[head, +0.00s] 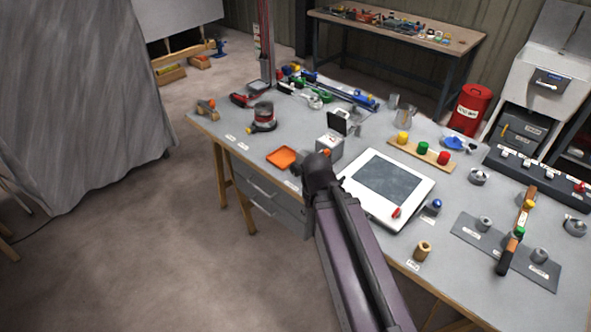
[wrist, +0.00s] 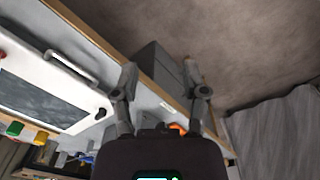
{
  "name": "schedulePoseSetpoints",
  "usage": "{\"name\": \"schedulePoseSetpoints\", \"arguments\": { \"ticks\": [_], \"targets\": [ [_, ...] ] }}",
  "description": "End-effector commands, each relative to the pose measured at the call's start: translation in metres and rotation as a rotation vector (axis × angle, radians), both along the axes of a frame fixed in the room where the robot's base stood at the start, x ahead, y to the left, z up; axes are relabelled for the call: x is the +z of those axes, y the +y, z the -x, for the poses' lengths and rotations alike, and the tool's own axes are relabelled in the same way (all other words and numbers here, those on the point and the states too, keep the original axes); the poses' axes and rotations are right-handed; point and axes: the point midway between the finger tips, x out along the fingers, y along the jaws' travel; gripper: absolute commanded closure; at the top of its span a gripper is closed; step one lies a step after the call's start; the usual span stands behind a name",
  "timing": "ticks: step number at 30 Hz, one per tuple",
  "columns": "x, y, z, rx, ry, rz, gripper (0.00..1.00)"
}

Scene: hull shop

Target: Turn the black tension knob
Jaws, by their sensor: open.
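My gripper (head: 312,172) is at the bench's front edge, beside the small pale box (head: 330,146) and left of the white panel with a dark screen (head: 388,178). In the wrist view its two fingers stand apart with nothing held between them (wrist: 165,84). I cannot clearly make out the black tension knob. A small dark round spot (wrist: 101,113) shows at a corner of the white panel in the wrist view, but I cannot tell whether it is the knob. My gripper and arm hide part of the bench edge in the head view.
An orange tray (head: 283,158) lies left of my gripper. A red-and-black sander (head: 263,115) is further left. A board with coloured buttons (head: 421,152) lies behind the panel. A brass-coloured cylinder (head: 422,251) stands on the right.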

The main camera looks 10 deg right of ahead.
Motion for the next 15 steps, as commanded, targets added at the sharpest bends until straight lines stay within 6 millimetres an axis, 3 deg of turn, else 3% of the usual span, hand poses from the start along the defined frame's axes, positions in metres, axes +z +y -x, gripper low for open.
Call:
{"name": "schedulePoseSetpoints", "arguments": {
  "ticks": [6,10,11,15],
  "targets": [
    [0.000,0.000,0.000,0.000,0.000,0.000,0.43],
    [-0.002,0.000,-0.001,-0.001,0.000,0.004,0.04],
    [-0.003,0.000,-0.001,-0.002,0.000,0.007,0.00],
    [-0.012,-0.001,-0.008,-0.009,-0.003,0.045,0.00]
  ]
}}
